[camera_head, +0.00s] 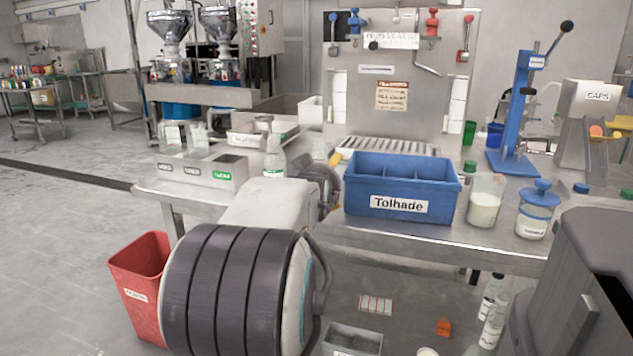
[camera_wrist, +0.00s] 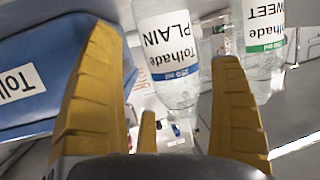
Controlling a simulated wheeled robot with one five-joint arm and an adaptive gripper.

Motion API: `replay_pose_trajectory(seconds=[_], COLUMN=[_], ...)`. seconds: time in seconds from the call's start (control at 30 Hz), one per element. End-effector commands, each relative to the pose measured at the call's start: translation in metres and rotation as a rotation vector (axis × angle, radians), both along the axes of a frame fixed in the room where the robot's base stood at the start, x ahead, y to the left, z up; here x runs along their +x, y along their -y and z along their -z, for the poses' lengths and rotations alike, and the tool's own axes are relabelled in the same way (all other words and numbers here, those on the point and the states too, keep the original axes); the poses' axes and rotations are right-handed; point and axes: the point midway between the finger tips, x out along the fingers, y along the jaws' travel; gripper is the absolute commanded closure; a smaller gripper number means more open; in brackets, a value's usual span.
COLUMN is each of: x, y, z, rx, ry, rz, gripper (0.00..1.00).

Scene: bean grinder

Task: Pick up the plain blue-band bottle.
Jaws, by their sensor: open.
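The plain blue-band bottle (camera_wrist: 166,40) is clear, with a white label reading Tolhade PLAIN above a blue 250 ml band; it appears upside down in the wrist view. My gripper (camera_wrist: 164,50) is open, its yellow fingers on either side of the bottle in the picture; I cannot tell whether they touch it. A green-band SWEET bottle (camera_wrist: 264,40) stands beyond the right finger. In the head view my gripper (camera_head: 326,184) is left of the blue crate, and the plain bottle is mostly hidden; the green-band bottle (camera_head: 273,158) stands to its left.
The blue Tolhade crate (camera_head: 400,187) is close on the right of my gripper in the head view. A steel box with labelled sections (camera_head: 203,172) stands to the left. A white-filled jar (camera_head: 485,203) stands right of the crate. A red bin (camera_head: 140,285) is on the floor.

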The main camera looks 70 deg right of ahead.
Motion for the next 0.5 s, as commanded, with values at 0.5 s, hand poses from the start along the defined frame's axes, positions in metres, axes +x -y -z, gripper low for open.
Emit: replay_pose_trajectory(seconds=[0.5], x=[0.009], y=[0.037], z=[0.014], rx=[0.0], ry=[0.001], rz=[-0.002], gripper=[0.15])
